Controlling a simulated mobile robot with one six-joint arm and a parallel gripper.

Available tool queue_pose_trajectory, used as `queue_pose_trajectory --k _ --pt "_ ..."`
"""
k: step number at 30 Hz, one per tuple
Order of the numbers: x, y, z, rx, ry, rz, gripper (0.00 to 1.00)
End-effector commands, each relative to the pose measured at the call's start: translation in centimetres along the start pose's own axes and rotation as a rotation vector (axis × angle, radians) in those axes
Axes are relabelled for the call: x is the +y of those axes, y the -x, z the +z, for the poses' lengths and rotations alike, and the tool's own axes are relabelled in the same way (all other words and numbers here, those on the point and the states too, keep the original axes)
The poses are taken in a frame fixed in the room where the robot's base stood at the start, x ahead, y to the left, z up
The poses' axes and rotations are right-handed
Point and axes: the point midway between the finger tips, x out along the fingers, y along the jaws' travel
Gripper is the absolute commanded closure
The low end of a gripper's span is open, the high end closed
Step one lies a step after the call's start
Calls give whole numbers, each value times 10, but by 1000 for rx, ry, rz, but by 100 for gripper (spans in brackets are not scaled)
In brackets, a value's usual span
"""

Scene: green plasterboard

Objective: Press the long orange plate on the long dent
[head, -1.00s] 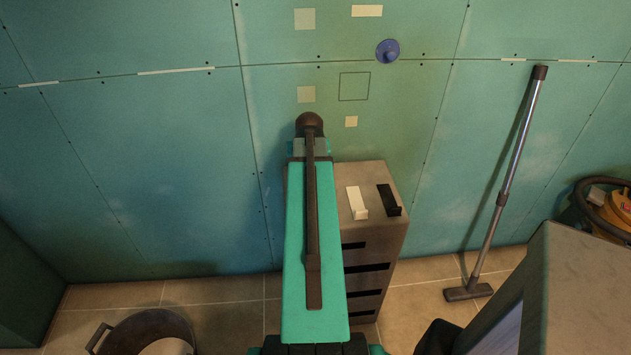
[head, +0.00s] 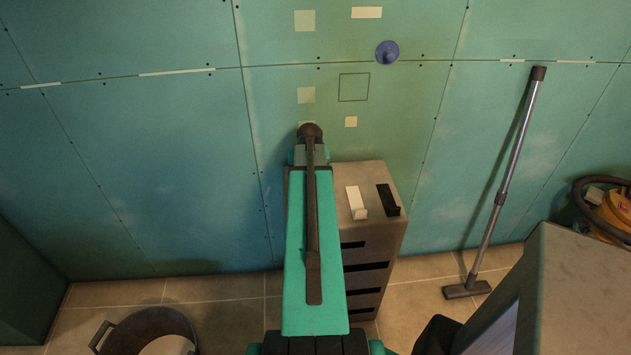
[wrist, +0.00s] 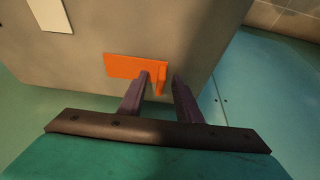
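The orange plate (wrist: 130,65) lies on a grey surface in the wrist view, with an upright orange ridge (wrist: 162,80) at its right end. My gripper (wrist: 163,77) is open, its two dark fingers apart. The ridge appears between the fingertips, with a gap to the right finger; contact with the left finger is unclear. In the head view my arm hides the orange plate, and my gripper is not visible. The wall has a long pale rectangle (head: 367,12) at the top and several smaller pale patches; I cannot tell which mark is the long dent.
The grey cabinet (head: 374,238) carries a white piece (head: 356,201) and a black piece (head: 387,199). A blue round piece (head: 387,51) and a square outline (head: 354,87) are on the wall. A vacuum tube (head: 507,180) leans at right; a bucket (head: 145,318) stands lower left.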

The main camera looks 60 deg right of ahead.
Motion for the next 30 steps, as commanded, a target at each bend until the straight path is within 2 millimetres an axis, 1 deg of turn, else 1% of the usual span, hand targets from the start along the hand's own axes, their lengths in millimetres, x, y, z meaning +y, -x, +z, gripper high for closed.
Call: queue_pose_trajectory --k 6,8,9,12,24,30 --pt "0 0 0 0 0 0 69" --pt "0 0 0 0 0 0 77" --pt "0 0 0 0 0 0 84" --pt "0 0 0 0 0 0 100" --pt "0 1 0 0 1 0 100" --pt "0 5 -3 2 1 0 100"
